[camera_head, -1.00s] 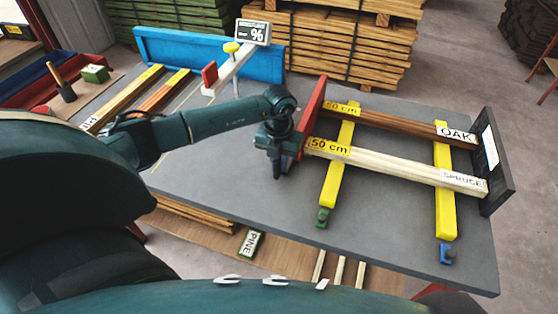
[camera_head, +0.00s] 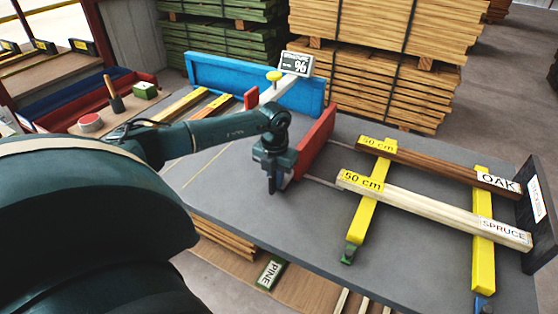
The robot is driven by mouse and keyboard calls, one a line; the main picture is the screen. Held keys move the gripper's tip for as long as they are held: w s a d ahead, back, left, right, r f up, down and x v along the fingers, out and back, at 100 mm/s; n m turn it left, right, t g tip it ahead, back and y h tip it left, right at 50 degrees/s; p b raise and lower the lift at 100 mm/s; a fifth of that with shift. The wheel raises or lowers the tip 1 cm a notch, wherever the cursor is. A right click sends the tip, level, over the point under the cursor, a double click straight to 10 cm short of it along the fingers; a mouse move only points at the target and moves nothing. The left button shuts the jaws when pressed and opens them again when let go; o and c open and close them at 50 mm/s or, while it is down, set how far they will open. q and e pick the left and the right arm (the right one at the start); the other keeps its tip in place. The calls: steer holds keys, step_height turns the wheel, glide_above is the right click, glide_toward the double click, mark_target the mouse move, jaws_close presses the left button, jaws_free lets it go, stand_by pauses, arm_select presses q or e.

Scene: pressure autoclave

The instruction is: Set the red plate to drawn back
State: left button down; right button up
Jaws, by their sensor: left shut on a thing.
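The red plate (camera_head: 318,141) stands upright on the grey table (camera_head: 225,195), left of the two wooden bars. A gap with thin rods shows between the plate and the ends of the spruce bar (camera_head: 430,210) and the oak bar (camera_head: 435,165). My left gripper (camera_head: 273,184) points down at the plate's near left side. It is shut on the red plate, though the grip itself is partly hidden by the gripper body. My right gripper is not in view.
Both bars rest on two yellow supports (camera_head: 364,224) and reach toward a black end plate (camera_head: 543,214) at the right. A blue board (camera_head: 225,75) and a percent display (camera_head: 297,63) stand behind. Stacked lumber (camera_head: 375,80) lies beyond the table.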

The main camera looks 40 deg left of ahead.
arm_select(q)
steer(key=c, duration=1.6)
jaws_free()
steer(key=shift+a+r, duration=0.1)
steer(key=shift+a, duration=0.35)
steer(key=shift+o, duration=0.8)
steer(key=shift+d, duration=0.15)
step_height(320, 180, up, 13)
steer(key=b, duration=0.1)
